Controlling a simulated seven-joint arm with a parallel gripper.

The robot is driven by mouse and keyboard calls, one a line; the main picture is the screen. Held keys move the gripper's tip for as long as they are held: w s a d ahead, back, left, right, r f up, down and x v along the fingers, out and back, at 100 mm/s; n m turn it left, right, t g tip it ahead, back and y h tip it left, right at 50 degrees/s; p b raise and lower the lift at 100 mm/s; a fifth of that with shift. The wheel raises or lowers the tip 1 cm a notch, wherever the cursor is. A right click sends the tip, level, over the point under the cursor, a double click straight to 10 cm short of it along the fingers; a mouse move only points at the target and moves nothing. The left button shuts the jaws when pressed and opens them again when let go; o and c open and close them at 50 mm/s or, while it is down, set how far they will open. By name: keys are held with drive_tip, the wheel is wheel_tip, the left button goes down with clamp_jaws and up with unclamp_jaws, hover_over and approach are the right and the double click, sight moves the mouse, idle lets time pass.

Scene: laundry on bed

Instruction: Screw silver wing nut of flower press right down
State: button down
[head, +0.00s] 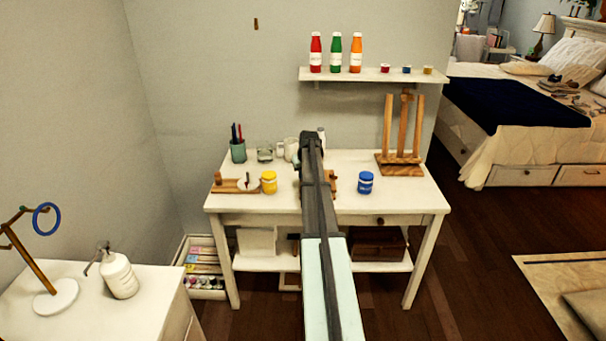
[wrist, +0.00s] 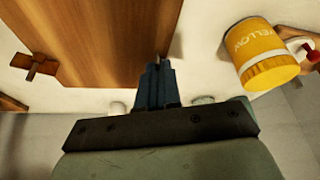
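A wide brown wooden board (wrist: 95,35), which looks like part of the flower press, fills the upper left of the wrist view. A small brown wing-shaped piece (wrist: 36,66) shows at its left edge. In the head view my arm covers most of the press, and only a bit of wood (head: 333,183) shows beside it. I cannot make out the silver wing nut in either view. My gripper (wrist: 158,68) is over the board's near edge with its fingers together. Whether something thin sits between the tips is hidden.
A yellow jar (head: 269,182) stands left of my arm, close to the gripper in the wrist view (wrist: 262,55). A blue jar (head: 365,183) and a wooden rack (head: 400,158) stand to the right. A cup with pens (head: 238,151) and glass jars stand at the back of the white table (head: 400,199).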

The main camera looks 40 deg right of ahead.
drive_tip(key=m, duration=0.2)
drive_tip(key=m+g+h, duration=0.1)
drive_tip(key=m, duration=0.1)
drive_tip(key=shift+w+a+m+h, duration=0.15)
drive_tip(key=shift+m+h, duration=0.15)
drive_tip(key=m+g, duration=0.1)
drive_tip(key=m, duration=0.2)
drive_tip(key=shift+w+m+h, duration=0.15)
drive_tip(key=shift+m+h, duration=0.15)
drive_tip(key=shift+m, duration=0.1)
drive_tip(key=m+g, duration=0.1)
drive_tip(key=m, duration=0.2)
drive_tip(key=shift+w+a+g, duration=0.1)
drive_tip(key=shift+w+g, duration=0.1)
drive_tip(key=shift+g, duration=0.2)
drive_tip(key=shift+m+g, duration=0.8)
drive_tip(key=shift+m, duration=1.3)
drive_tip(key=c, duration=1.3)
unclamp_jaws()
drive_tip(key=shift+r, duration=0.1)
drive_tip(key=v, duration=1.3)
drive_tip(key=shift+w+a+r, duration=0.1)
drive_tip(key=shift+a+r, duration=0.1)
drive_tip(key=shift+r, duration=0.05)
